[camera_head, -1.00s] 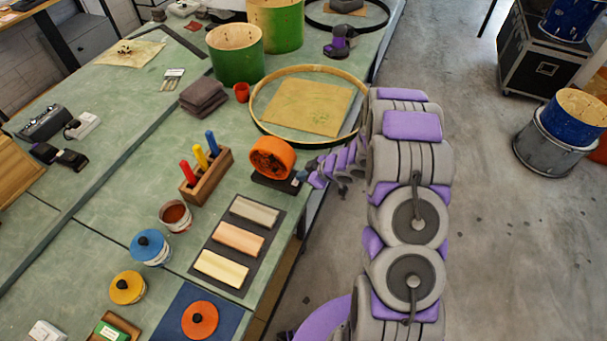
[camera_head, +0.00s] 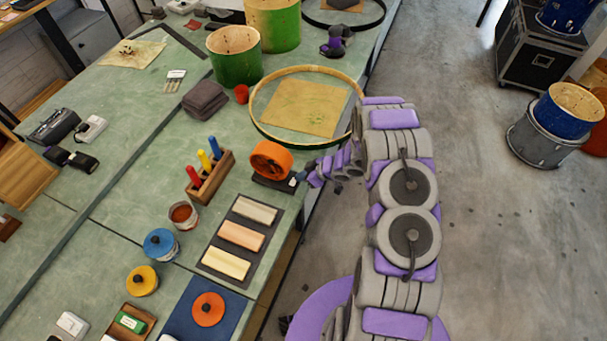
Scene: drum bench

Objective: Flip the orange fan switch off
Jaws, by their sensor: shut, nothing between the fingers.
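The orange fan (camera_head: 271,160) stands on a dark base (camera_head: 274,184) near the right edge of the green bench. Its switch is too small to make out, at the base's right end. My gripper (camera_head: 301,179) is at the right end of the base, close beside the fan. It looks shut with nothing in it. I cannot tell whether it touches the switch. My arm reaches in from the right, over the floor past the bench edge.
A wooden block with red, yellow and blue handles (camera_head: 211,177) stands left of the fan. A drum hoop (camera_head: 256,125) lies behind it. A dark tray with pale bars (camera_head: 243,236) lies in front. Open floor (camera_head: 480,230) is to the right.

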